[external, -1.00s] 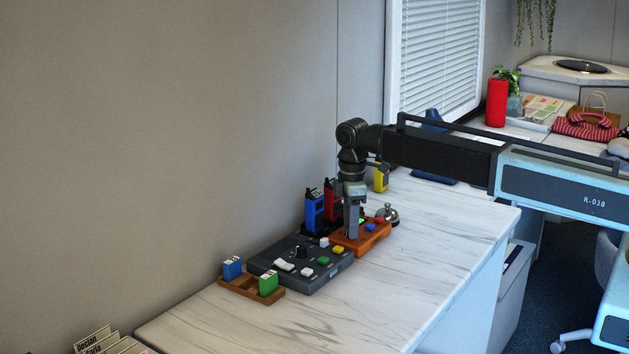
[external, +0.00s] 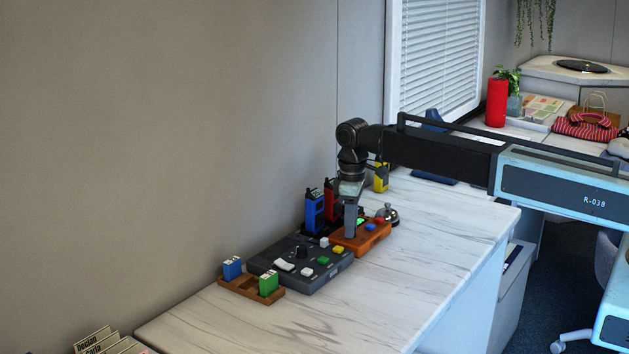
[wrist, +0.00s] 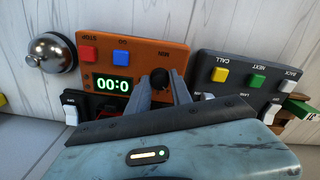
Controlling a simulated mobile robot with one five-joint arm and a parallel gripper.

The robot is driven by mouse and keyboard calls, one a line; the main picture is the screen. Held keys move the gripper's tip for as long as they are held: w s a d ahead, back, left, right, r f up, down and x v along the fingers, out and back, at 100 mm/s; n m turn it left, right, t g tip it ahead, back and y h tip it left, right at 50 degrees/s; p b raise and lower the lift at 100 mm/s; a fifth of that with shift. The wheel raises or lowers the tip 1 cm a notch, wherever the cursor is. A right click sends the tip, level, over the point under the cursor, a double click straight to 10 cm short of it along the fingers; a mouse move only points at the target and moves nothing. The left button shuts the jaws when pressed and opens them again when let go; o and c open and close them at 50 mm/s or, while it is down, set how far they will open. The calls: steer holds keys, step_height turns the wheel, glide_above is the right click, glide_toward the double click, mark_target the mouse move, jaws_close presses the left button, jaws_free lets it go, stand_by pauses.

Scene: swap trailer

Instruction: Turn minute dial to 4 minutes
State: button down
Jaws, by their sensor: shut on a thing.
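The orange timer box (external: 371,235) sits on the counter under my gripper. In the wrist view, the orange timer box (wrist: 190,47) has a black minute dial (wrist: 159,77) by the MIN label. My gripper (wrist: 162,91) is shut on this dial, one finger on each side. My gripper (external: 350,236) points down in the external view and hides the dial there. The green lit display (wrist: 112,86) shows zeros around a colon; a finger covers its end. A red STOP button (wrist: 89,54) and a blue GO button (wrist: 120,56) are beside it.
A dark grey button panel (external: 300,285) stands left of the timer. A silver bell (external: 388,214) is just right of it. Blue and red radios (external: 315,209) stand behind. A wooden holder (external: 243,288) is at the left. The front of the counter is clear.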

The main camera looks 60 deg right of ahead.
steer(key=shift+m, duration=1.1)
steer(key=c, duration=1.2)
jaws_free()
steer(key=shift+o, duration=0.2)
step_height(320, 180, up, 8)
steer(key=p, duration=0.8)
steer(key=shift+f, duration=0.1)
steer(key=shift+a, duration=0.1)
